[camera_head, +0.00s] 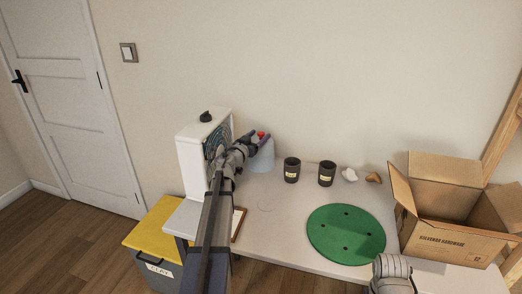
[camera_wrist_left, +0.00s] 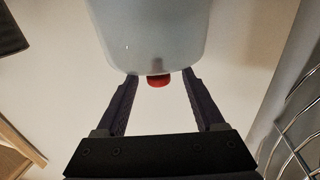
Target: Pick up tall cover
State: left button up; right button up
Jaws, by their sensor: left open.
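The tall cover (camera_head: 264,158) is pale blue-grey with a red knob on top. It stands on the white table near the wall, partly hidden behind my left gripper (camera_head: 257,141). In the left wrist view the cover (camera_wrist_left: 150,35) fills the top middle, and its red knob (camera_wrist_left: 159,80) lies between the finger tips. My left gripper (camera_wrist_left: 159,84) is open, with one dark finger on each side of the knob. I cannot tell whether the fingers touch it. A grey part of my right arm shows at the bottom of the head view; its jaws are not seen.
A white fan unit (camera_head: 193,155) stands close left of the cover; its wire grille (camera_wrist_left: 300,125) is near. Two dark cups (camera_head: 291,170) (camera_head: 327,173), small lumps (camera_head: 349,175), a green disc (camera_head: 346,234) and an open cardboard box (camera_head: 450,236) sit to the right. A yellow-lidded bin (camera_head: 153,232) is lower left.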

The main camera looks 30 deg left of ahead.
pick_arm(q)
jog(key=w, duration=0.5)
grip_shut()
dwell(0.5)
dwell(0.4)
